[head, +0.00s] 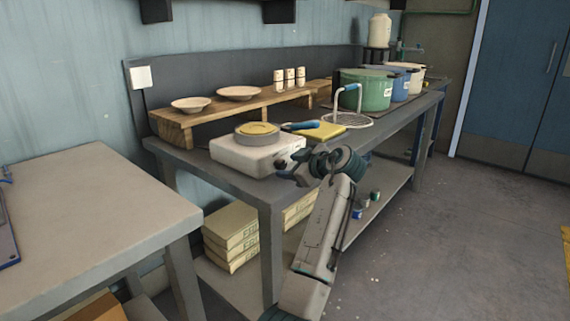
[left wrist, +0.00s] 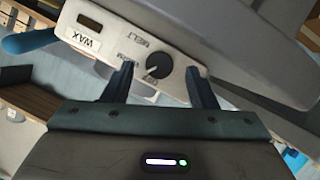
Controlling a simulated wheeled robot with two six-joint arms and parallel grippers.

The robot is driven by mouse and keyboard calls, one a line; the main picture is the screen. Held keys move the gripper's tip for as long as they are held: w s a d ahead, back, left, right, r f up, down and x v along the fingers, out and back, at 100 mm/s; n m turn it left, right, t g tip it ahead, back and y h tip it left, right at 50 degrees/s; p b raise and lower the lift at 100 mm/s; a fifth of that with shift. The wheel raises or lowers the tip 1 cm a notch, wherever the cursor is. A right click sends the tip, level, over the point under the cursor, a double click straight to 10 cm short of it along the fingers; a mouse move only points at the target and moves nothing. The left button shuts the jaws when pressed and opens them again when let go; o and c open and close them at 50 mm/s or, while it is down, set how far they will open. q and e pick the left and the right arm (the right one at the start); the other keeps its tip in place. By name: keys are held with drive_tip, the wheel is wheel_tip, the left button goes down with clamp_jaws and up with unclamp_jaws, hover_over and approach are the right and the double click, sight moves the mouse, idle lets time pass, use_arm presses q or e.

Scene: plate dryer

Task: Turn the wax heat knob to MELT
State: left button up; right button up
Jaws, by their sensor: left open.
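The white wax heater (head: 245,157) stands on the near end of the grey bench, with a round yellowish lid or pot on top. In the left wrist view its front panel (left wrist: 105,38) carries a WAX label, a small dark display and a black round knob (left wrist: 158,65). MELT is printed above the knob and other markings lie to its left and below. The knob's exact pointer direction is hard to read. My left gripper (head: 296,172) is open in front of the panel. In the wrist view its fingers (left wrist: 160,70) lie on either side of the knob, with gaps. My right gripper is not in view.
A blue-handled tool (head: 300,126) and a yellow board (head: 322,131) lie just behind the heater. A wooden shelf (head: 235,107) with bowls and small jars stands along the back. Large pots (head: 366,90) stand farther along the bench.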

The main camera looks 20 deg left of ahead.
use_arm(q)
drive_tip(key=shift+x, duration=1.3)
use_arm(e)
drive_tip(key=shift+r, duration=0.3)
use_arm(q)
drive_tip(key=shift+c, duration=0.4)
